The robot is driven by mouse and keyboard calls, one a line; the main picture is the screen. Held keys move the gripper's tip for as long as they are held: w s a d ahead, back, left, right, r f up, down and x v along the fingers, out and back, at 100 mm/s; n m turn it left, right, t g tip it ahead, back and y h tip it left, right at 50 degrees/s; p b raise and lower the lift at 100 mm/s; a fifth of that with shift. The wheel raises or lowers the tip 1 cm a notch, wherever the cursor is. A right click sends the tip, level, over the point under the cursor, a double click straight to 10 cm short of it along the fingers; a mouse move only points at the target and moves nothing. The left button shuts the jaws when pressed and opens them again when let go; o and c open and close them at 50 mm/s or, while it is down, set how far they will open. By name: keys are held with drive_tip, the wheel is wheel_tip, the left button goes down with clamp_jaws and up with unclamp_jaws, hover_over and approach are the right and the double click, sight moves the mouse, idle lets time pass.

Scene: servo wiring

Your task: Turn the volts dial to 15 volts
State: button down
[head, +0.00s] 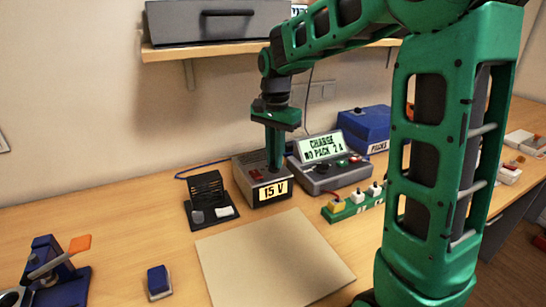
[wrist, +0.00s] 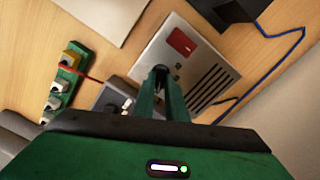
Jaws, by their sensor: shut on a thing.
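The power supply (head: 243,177) is a grey box on the table, and its front display (head: 272,191) reads "15 V". A red switch (head: 256,174) is on its top, and it also shows in the wrist view (wrist: 182,42). My gripper (head: 275,165) points straight down over the right part of the box's top. In the wrist view my gripper's two green fingers (wrist: 161,74) come close together on a small dark knob, the volts dial. The fingers hide most of the dial, so its pointer cannot be read.
A grey charger (head: 328,178) reading "CHARGE NO PACK 2 A" stands close on the right. A black stand (head: 207,192) is on the left, with a blue cable behind. A green strip with plugs (head: 352,207) and a pale mat (head: 270,262) lie in front. A shelf (head: 235,48) hangs above.

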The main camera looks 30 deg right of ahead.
drive_tip(key=c, duration=1.8)
unclamp_jaws()
drive_tip(key=shift+w+r, duration=0.15)
drive_tip(key=shift+w, duration=0.05)
drive_tip(key=shift+s, duration=0.1)
wheel_tip(320, 180, up, 11)
drive_tip(key=shift+f, duration=0.2)
drive_tip(key=s+d+f+n, duration=0.2)
drive_tip(key=s+f, duration=0.3)
drive_tip(key=s, duration=0.5)
drive_tip(key=s+d+f+n, duration=0.2)
drive_tip(key=s+d+f, duration=0.2)
drive_tip(key=s, duration=0.6)
drive_tip(key=s+d+f+n, duration=0.1)
drive_tip(key=s+d+f, duration=0.3)
drive_tip(key=s, duration=0.7)
drive_tip(key=shift+f+n, duration=0.4)
drive_tip(key=shift+f, duration=0.5)
